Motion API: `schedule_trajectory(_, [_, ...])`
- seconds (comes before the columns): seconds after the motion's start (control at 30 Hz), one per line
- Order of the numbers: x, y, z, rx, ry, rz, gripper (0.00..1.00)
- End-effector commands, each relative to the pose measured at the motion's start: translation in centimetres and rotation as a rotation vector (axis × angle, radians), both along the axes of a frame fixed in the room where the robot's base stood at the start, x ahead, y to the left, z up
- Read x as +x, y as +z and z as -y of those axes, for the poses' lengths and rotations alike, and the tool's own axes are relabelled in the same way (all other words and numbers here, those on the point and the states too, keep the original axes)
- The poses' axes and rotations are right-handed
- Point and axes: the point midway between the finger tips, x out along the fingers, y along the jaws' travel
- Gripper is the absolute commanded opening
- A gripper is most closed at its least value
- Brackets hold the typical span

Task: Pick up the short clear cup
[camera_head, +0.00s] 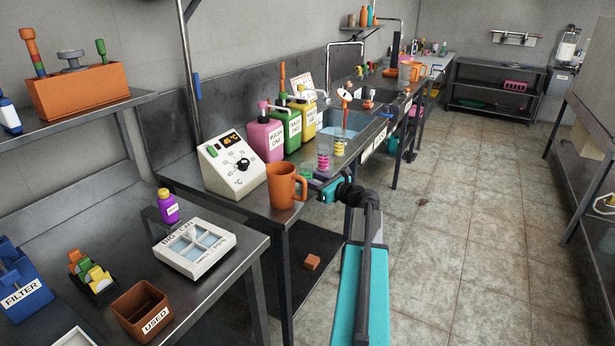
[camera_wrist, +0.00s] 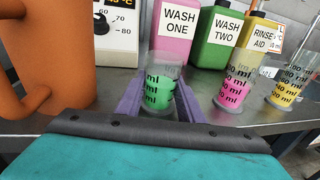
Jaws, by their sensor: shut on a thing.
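A clear cup with green graduated bands and black "ml" marks (camera_wrist: 160,92) stands upright between the two purple fingers of my gripper (camera_wrist: 159,100) in the wrist view. The fingers are shut on its sides. Its base appears at bench level; I cannot tell whether it touches the bench. In the head view the green cup (camera_head: 306,171) is small, beside the end of my arm.
A large orange mug (camera_head: 286,185) stands close to the left of my gripper. Behind the cups are the pink WASH ONE jug (camera_wrist: 176,32), the green WASH TWO jug (camera_wrist: 222,40) and the yellow RINSE AID jug (camera_wrist: 262,40). A white temperature box (camera_head: 232,166) stands behind the mug.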

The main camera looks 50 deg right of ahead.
Motion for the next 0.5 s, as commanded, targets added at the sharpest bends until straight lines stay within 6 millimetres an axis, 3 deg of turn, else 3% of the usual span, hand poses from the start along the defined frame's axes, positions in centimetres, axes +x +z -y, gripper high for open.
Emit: schedule_trajectory(0.5, [0.04, 0.84, -0.03, 0.0, 0.001, 0.001, 0.11])
